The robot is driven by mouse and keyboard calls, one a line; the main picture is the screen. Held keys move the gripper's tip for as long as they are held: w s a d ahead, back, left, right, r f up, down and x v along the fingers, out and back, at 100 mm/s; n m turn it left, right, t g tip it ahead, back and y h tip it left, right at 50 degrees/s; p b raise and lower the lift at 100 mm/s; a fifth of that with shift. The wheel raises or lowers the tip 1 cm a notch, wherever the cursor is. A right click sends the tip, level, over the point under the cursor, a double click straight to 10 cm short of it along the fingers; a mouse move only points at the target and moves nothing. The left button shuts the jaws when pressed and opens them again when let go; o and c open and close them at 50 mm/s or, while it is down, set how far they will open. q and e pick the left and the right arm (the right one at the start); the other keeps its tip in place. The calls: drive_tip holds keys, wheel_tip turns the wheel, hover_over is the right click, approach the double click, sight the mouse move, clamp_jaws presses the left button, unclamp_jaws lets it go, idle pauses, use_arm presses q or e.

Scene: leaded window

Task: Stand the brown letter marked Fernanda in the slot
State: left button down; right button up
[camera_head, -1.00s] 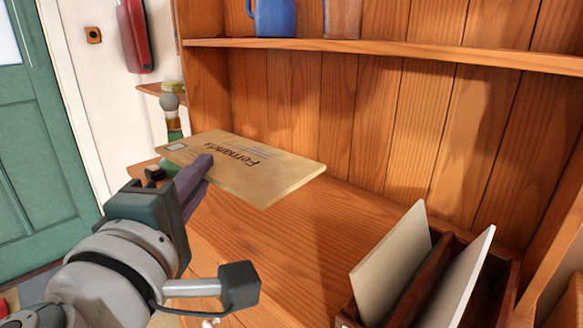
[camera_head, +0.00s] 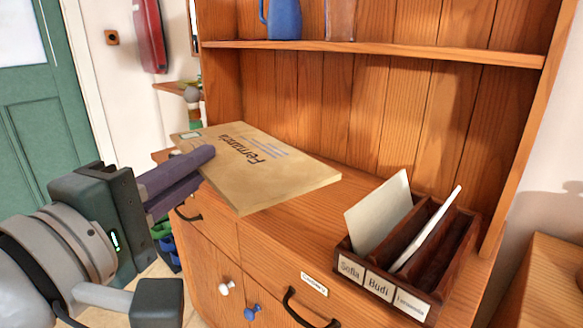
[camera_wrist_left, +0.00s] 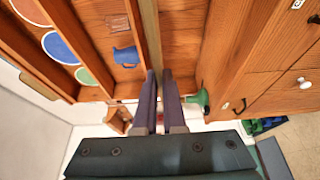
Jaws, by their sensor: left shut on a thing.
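The brown letter marked Fernanda (camera_head: 262,180) is held in the air above the dresser top, roughly flat, its written face up. My left gripper (camera_head: 208,158) is shut on its left edge. In the left wrist view the letter (camera_wrist_left: 152,40) shows edge-on between the fingers (camera_wrist_left: 159,90). The dark wooden rack (camera_head: 458,262) stands on the dresser at the right, apart from the letter. Its front labels read Sofia (camera_head: 350,268), Budi (camera_head: 378,285) and, on the right, apparently Fernanda (camera_head: 411,304). The right-hand slot looks empty. My right gripper is out of view.
A cream letter (camera_head: 380,214) leans in the Sofia slot and a white one (camera_head: 428,230) in the middle slot. A shelf (camera_head: 400,55) with a blue jug (camera_head: 283,18) runs above. The dresser top between letter and rack is clear.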

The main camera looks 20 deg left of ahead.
use_arm(q)
drive_tip(key=s+d+r+m+g+h, duration=0.4)
drive_tip(key=s+r+m+g+h, duration=0.3)
drive_tip(key=r+m+h, duration=0.4)
drive_tip(key=h, duration=0.4)
drive_tip(key=shift+s+d+g, duration=0.15)
drive_tip(key=shift+s+g, duration=0.15)
drive_tip(key=shift+s, duration=0.05)
